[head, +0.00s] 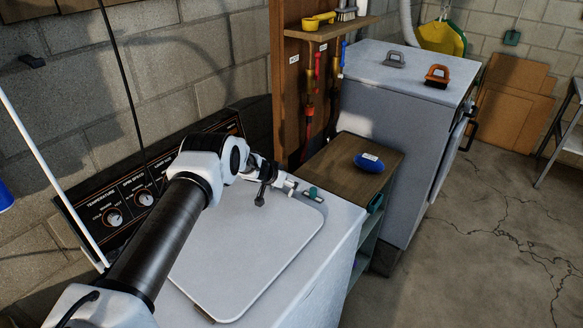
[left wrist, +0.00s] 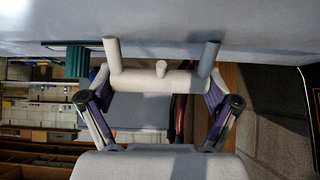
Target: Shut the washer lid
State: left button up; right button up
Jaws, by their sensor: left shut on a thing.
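The washer lid (head: 245,258) is a pale rounded square panel. It lies flat or nearly flat on the white washer top (head: 322,268); I cannot tell whether a small gap remains under it. My left arm reaches over the lid from the left. My left gripper (head: 290,184) is low at the lid's far right corner. In the left wrist view, a pale bar with two posts (left wrist: 160,81) sits between the fingers, close to a white surface; the gripper is shut on it. I cannot tell whether the bar belongs to the lid. My right gripper is not in view.
The control panel (head: 137,187) with knobs stands behind the lid. Right of the washer is a wooden-topped shelf (head: 343,157) with a blue object (head: 369,162). A larger grey cabinet (head: 392,108) stands beyond. The concrete floor (head: 480,240) at right is clear.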

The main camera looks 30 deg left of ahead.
pick_arm(q)
jog(key=shift+s+d+f, duration=0.1)
jog(key=shift+s+f, duration=0.2)
jog(key=shift+f, duration=0.35)
jog(key=o, duration=1.4)
jog(key=shift+w, duration=0.2)
jog(key=shift+s+r, duration=0.25)
jog(key=shift+r, duration=0.25)
jog(key=v, duration=1.1)
jog(key=shift+s+f, duration=0.1)
jog(key=shift+f, duration=0.1)
